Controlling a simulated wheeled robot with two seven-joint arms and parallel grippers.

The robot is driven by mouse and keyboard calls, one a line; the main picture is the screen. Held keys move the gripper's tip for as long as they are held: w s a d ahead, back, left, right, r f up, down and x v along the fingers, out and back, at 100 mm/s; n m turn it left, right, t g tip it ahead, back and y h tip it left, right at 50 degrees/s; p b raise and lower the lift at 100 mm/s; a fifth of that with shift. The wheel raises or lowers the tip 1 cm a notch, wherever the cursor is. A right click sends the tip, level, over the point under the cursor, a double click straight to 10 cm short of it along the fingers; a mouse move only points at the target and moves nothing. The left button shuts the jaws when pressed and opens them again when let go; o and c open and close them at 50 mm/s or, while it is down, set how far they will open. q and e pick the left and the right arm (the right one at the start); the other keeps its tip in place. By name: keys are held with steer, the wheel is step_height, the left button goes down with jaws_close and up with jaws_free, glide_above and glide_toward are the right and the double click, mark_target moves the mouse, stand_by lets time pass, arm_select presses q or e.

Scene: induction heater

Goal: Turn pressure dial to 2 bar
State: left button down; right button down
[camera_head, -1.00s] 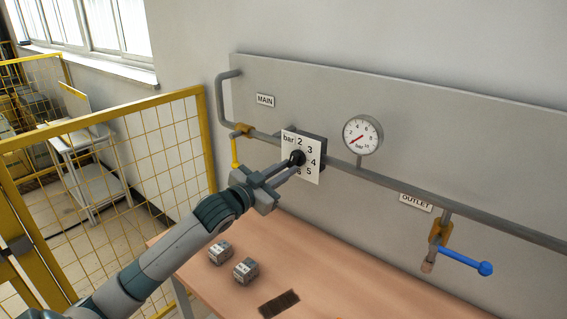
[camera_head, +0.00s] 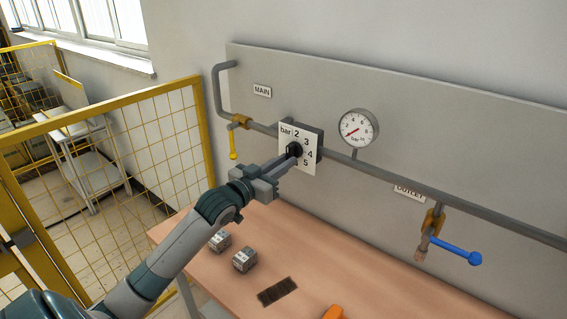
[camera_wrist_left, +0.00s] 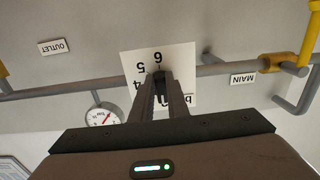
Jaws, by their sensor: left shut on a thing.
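The pressure dial is a dark knob (camera_head: 294,149) on a white plate (camera_head: 286,165) marked "bar" with numbers from 2 upward. My left gripper (camera_head: 290,156) reaches up from the lower left and is shut on the knob. In the left wrist view the plate (camera_wrist_left: 188,60) appears upside down, and the two fingers (camera_wrist_left: 161,92) close on the dark knob between them. The knob's pointer is hidden by the fingers, so I cannot tell its setting. A round gauge (camera_head: 358,128) right of the dial has a red needle pointing to the lower left. My right gripper is not in view.
A grey pipe (camera_head: 400,185) runs along the panel. A yellow-handled valve (camera_head: 233,140) is at the MAIN label (camera_head: 262,91), and a blue-handled valve (camera_head: 455,251) is near the OUTLET label. Small boxes (camera_head: 244,259) and a dark pad (camera_head: 277,291) lie on the wooden table below. A yellow fence (camera_head: 120,110) stands left.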

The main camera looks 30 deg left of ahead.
arm_select(q)
steer(key=c, duration=1.7)
jaws_free()
steer(key=shift+s, duration=0.1)
steer(key=shift+s+a+b, duration=0.2)
steer(key=shift+s+b, duration=0.75)
steer(key=shift+s, duration=1.9)
steer(key=shift+s+a+b, duration=0.25)
steer(key=shift+s+b, duration=0.75)
steer(key=shift+s, duration=1.85)
steer(key=shift+s+a+b, duration=0.2)
steer(key=shift+s+b, duration=0.75)
steer(key=shift+s, duration=1.9)
steer(key=shift+s+f, duration=0.1)
steer(key=shift+f, duration=0.05)
